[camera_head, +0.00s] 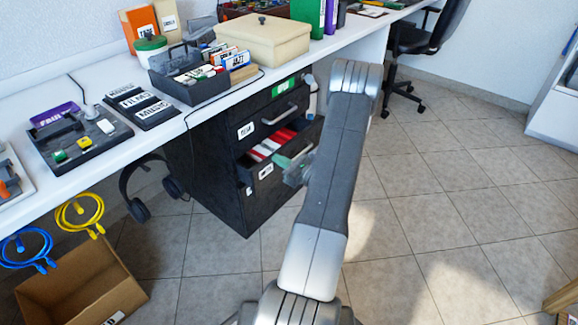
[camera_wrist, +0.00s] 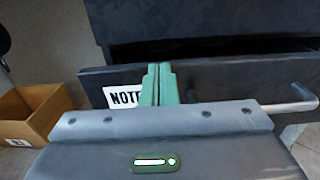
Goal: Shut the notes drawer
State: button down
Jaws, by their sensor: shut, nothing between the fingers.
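A dark gap shows above the front. My gripper (camera_head: 284,162) has its green fingers shut together and empty. In the wrist view the fingers (camera_wrist: 158,84) are at the drawer front, between label and handle; I cannot tell whether they touch it.
The dark cabinet (camera_head: 214,172) has an upper drawer with a handle (camera_head: 279,113). A cardboard box (camera_head: 78,290) sits on the floor at lower left. Headphones (camera_head: 137,206) and cable loops hang from the desk edge (camera_head: 95,180).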

jog(key=shift+x, duration=1.85)
jog(key=shift+d, duration=0.15)
